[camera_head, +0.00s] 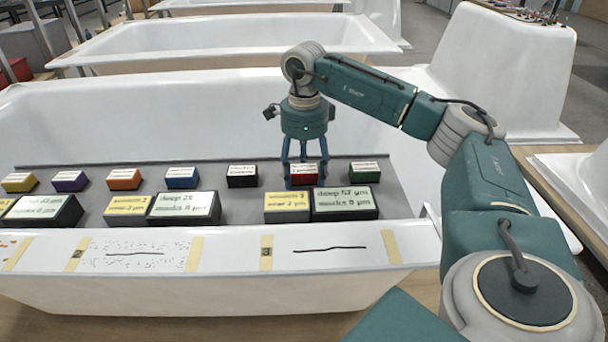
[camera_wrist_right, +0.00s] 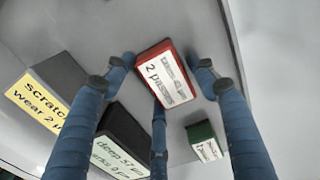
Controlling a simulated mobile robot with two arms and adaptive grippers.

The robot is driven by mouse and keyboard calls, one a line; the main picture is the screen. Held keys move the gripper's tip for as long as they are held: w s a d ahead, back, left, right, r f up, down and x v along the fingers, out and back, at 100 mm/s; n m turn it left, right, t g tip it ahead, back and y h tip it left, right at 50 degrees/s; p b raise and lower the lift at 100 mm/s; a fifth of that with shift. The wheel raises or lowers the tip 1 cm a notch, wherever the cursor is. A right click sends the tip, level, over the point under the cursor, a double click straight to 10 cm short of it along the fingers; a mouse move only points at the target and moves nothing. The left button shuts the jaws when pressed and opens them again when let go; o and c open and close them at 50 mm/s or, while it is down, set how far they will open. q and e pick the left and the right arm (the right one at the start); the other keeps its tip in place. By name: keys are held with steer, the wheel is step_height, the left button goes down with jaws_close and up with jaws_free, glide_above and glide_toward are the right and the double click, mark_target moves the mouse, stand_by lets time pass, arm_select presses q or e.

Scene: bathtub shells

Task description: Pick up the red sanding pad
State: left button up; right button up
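The red sanding pad (camera_head: 305,174) stands in the back row of blocks on the grey board in the tub, with a white label on top. In the right wrist view the pad (camera_wrist_right: 168,76) reads "2 passes". My right gripper (camera_head: 306,182) is directly above it, pointing down, with its blue fingers spread around the pad. In the wrist view the fingers (camera_wrist_right: 162,64) sit close to both sides of the pad, a third finger below. Whether any finger touches it I cannot tell. My left gripper is out of view.
A black block (camera_head: 242,176) stands left of the pad and a green one (camera_head: 364,172) right. Blue (camera_head: 181,178), orange (camera_head: 124,180), purple and yellow blocks continue leftward. Large dark labelled blocks (camera_head: 345,204) stand in front. The tub's white rim (camera_head: 330,262) runs along the front.

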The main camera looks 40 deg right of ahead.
mark_target(304, 171)
steer(key=c, duration=0.6)
steer(key=shift+c, duration=0.2)
steer(key=shift+r, duration=0.4)
arm_select(q)
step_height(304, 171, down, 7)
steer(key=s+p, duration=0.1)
steer(key=p, duration=0.1)
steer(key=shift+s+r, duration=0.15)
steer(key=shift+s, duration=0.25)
arm_select(e)
step_height(304, 171, up, 9)
steer(key=shift+r, duration=0.15)
